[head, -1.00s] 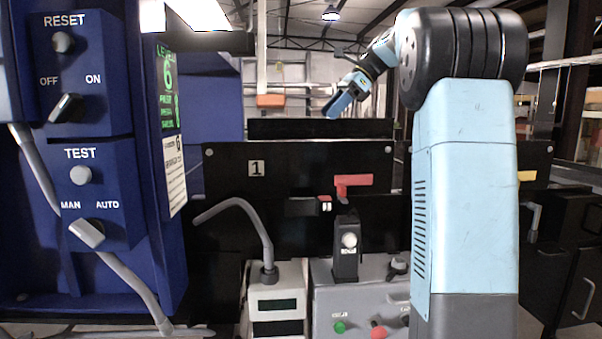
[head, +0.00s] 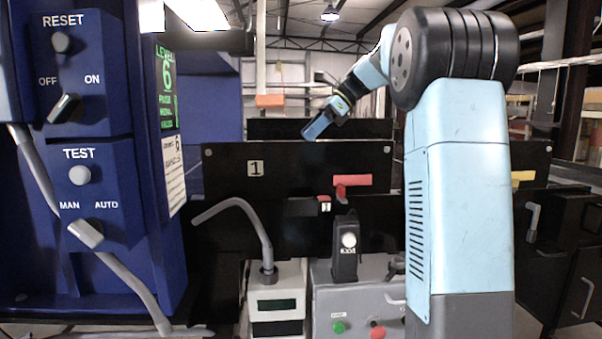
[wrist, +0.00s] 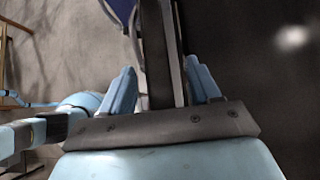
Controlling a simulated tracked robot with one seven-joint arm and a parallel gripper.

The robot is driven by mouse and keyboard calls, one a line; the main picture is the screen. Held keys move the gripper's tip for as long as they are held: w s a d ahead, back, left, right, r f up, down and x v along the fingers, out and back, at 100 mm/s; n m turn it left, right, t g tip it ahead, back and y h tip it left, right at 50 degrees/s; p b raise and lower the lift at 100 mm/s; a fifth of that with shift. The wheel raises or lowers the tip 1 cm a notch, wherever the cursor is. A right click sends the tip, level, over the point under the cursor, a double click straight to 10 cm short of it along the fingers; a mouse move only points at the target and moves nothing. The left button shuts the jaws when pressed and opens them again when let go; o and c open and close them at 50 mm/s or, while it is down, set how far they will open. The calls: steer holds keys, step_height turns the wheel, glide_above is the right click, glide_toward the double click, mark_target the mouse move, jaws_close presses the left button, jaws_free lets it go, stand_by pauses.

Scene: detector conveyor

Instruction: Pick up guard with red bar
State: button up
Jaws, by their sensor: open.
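The red bar (head: 352,181) shows in the head view on the front of a black guard panel (head: 300,165) marked "1", right of the panel's middle. My gripper (head: 314,131) is above and behind the panel's top edge in the head view, left of the red bar, with its fingers pointing down and left. In the wrist view the two blue fingers of my gripper (wrist: 160,72) stand apart. A long dark strip (wrist: 158,50) runs between them; I cannot tell whether it is the guard's edge. The red bar is not seen in the wrist view.
A blue control cabinet (head: 105,205) stands at the left. A grey console (head: 372,290) and a white box (head: 277,300) with a curved grey pipe (head: 248,210) stand in front of the panel. A yellow bar (head: 522,177) shows at the right, and an orange bar (head: 270,100) hangs behind.

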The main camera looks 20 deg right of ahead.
mark_target(300, 142)
steer(key=x, duration=0.4)
steer(key=shift+s+a+f, duration=0.15)
steer(key=shift+a+f, duration=0.1)
steer(key=shift+a, duration=0.05)
jaws_close()
stand_by(0.3)
stand_by(0.9)
